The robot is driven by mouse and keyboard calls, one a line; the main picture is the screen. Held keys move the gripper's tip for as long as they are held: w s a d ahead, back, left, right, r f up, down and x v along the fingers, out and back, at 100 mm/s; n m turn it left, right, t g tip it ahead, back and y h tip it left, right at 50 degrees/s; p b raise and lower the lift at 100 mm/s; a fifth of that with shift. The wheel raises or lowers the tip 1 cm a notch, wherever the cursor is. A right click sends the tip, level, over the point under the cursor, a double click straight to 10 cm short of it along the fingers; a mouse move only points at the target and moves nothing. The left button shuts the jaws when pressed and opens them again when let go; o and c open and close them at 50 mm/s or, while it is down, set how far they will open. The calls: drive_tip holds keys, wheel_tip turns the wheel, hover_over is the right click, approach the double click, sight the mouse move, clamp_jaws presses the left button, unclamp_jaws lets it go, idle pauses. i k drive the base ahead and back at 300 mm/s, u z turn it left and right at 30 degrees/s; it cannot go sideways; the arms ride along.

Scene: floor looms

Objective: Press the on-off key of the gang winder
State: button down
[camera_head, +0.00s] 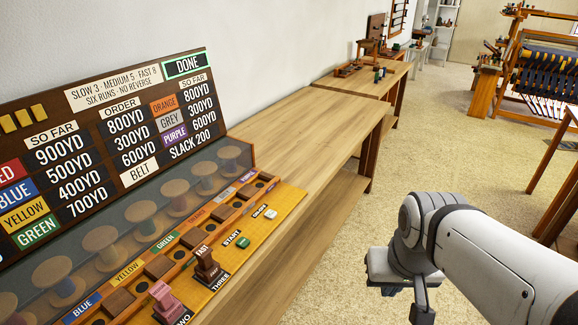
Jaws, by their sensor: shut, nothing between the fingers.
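The gang winder (120,150) stands on a long wooden bench at the left. Its dark board shows yardages, and a green-framed "DONE" (187,63) at the top right. Its orange front strip carries a green key (243,242) beside a "START" label and a pale key (271,213) farther back, beside a label too small to read surely. A dark brown block (207,268) and a pink block (164,299) stand nearer, by "FAST", "THREE" and "TWO" labels. My gripper (422,313) is shut and empty at lower right, over the floor, well apart from the keys; its lower end is partly cut off.
The bench top (300,125) behind the winder is bare. A second bench (365,80) with small wooden gear stands beyond it. A floor loom (545,75) is at the far right, with a wooden frame (560,170) nearer. Carpeted floor (420,150) lies open between.

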sight(270, 214)
drive_tip(key=u, duration=0.2)
drive_tip(key=i, duration=0.9)
drive_tip(key=u, duration=0.65)
